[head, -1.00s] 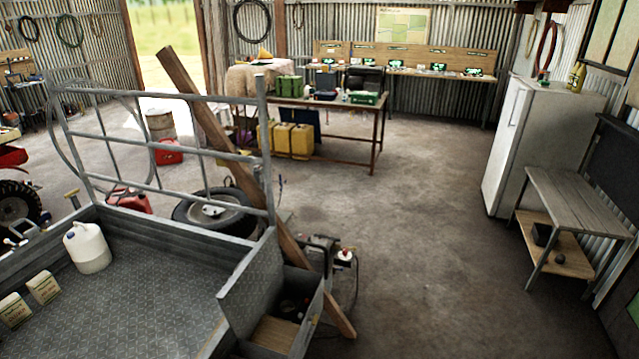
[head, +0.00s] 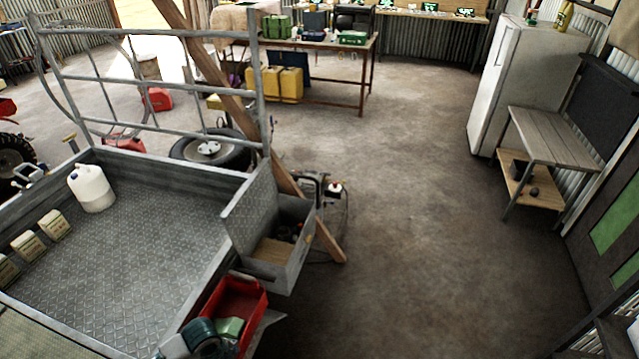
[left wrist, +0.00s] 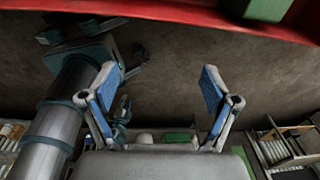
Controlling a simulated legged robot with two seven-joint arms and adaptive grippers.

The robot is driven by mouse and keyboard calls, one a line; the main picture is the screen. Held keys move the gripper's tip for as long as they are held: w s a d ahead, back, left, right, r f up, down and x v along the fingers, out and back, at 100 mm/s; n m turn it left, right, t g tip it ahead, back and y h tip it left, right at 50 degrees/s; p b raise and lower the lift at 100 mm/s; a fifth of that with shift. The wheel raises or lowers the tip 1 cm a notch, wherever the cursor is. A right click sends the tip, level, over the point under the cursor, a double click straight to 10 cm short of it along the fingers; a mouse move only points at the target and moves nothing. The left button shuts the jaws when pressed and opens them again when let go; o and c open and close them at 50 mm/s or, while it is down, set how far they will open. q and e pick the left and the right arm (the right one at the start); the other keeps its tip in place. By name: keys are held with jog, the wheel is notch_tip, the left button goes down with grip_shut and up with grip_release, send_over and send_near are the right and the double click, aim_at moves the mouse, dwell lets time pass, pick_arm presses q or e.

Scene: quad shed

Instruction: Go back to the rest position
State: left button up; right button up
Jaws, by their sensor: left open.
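My left gripper (left wrist: 158,82) shows in the left wrist view. Its two blue-padded fingers are spread wide apart with nothing between them. A red edge crosses the top of that view, with a green block (left wrist: 268,8) beside it. In the head view I cannot make out the left gripper clearly; a teal and grey part at the bottom, by the red tray (head: 262,301), may be part of my arm. The red tray stands at the corner of the metal truck bed (head: 140,245) and has something green at its near end. My right gripper is not in view.
A white jug (head: 92,188) and several small cartons (head: 54,225) stand in the bed. An open metal side box (head: 290,262) and a leaning timber (head: 325,242) are at its right corner. The floor (head: 400,230) right of them is clear, up to a slatted bench (head: 552,138) and fridge (head: 515,85).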

pick_arm(q)
jog(key=s+d+f+n+t+h, duration=0.2)
jog(key=s+d+f+n, duration=0.1)
jog(key=s+d+n, duration=0.6)
jog(key=s+a+f+n+y, duration=0.2)
jog(key=s+a+n+y, duration=0.1)
jog(key=s+a+n, duration=0.45)
notch_tip(320, 180, down, 18)
jog(key=d+n, duration=0.2)
jog(key=s+f, duration=0.4)
jog(key=f, duration=0.4)
jog(key=s+f+g, duration=0.1)
jog(key=s+f, duration=0.2)
jog(key=f, duration=0.5)
jog(key=shift+s+a+f, duration=0.2)
jog(key=shift+s+a, duration=0.15)
jog(key=shift+s, duration=0.05)
jog(key=shift+m, duration=0.25)
